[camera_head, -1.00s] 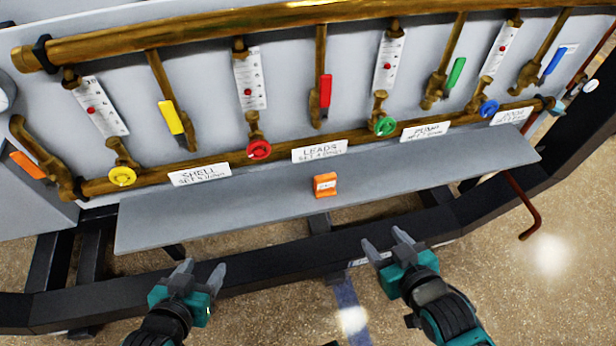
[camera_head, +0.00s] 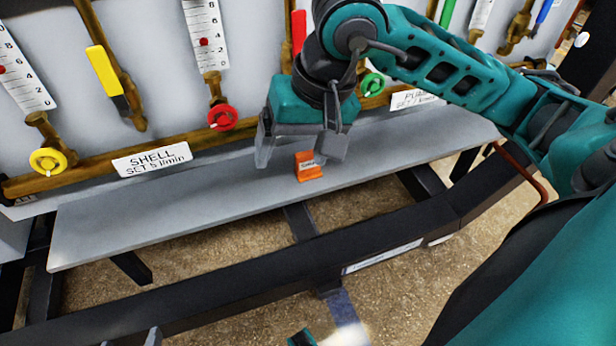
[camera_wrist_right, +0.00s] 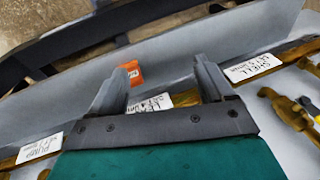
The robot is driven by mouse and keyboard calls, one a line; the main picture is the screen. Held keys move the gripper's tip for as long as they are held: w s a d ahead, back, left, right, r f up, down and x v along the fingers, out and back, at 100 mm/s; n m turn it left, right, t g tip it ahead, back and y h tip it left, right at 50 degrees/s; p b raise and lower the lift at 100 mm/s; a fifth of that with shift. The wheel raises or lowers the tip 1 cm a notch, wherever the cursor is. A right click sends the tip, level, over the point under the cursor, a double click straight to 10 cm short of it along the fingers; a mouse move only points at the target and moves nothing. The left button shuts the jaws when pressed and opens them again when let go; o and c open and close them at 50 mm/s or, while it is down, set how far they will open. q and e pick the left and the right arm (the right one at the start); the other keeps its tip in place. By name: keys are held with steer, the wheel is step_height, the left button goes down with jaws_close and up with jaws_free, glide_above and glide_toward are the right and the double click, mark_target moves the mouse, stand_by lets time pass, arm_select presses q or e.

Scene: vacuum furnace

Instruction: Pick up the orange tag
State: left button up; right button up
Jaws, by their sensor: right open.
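The orange tag (camera_head: 308,167) stands on the grey shelf (camera_head: 180,205), a small block with a pale label on its face. It also shows in the right wrist view (camera_wrist_right: 134,73), beyond the fingertips and nearer the left finger. My right gripper (camera_head: 298,157) is open and empty. In the head view its two grey fingers point down over the shelf, one left of the tag and one just at its upper right, partly overlapping it. I cannot tell whether they touch.
Behind the shelf runs a brass pipe with a yellow valve knob (camera_head: 47,161), a red knob (camera_head: 222,117) and a green knob (camera_head: 372,84). A white SHELL label (camera_head: 152,159) sits on the pipe. A dark frame beam (camera_head: 240,270) lies in front; the shelf's left part is clear.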

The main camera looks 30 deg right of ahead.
steer(key=w+d+n+t+h, duration=0.1)
steer(key=w+d+t+h, duration=0.15)
steer(key=d, duration=0.35)
steer(key=b, duration=0.3)
glide_above(308, 153)
steer(key=s, duration=0.3)
steer(key=shift+g+h, duration=0.25)
steer(key=shift+g, duration=0.2)
steer(key=f, duration=0.4)
steer(key=shift+w+a+f, duration=0.15)
steer(key=shift+a+f, duration=0.2)
steer(key=shift+w+f, duration=0.25)
steer(key=shift+f, duration=0.25)
steer(key=shift+w+d+f, duration=0.1)
steer(key=shift+w+f, duration=0.05)
steer(key=shift+f, duration=0.2)
steer(key=b+x, duration=0.1)
steer(key=x, duration=0.2)
steer(key=shift+w+f, duration=0.25)
steer(key=shift+w+d+f, duration=0.1)
steer(key=shift+f, duration=0.15)
arm_select(q)
steer(key=f, duration=0.2)
steer(key=d, duration=0.1)
steer(key=shift+w+d+f, duration=0.1)
steer(key=shift+w+f, duration=0.15)
steer(key=shift+f, duration=0.15)
arm_select(e)
steer(key=c, duration=1.1)
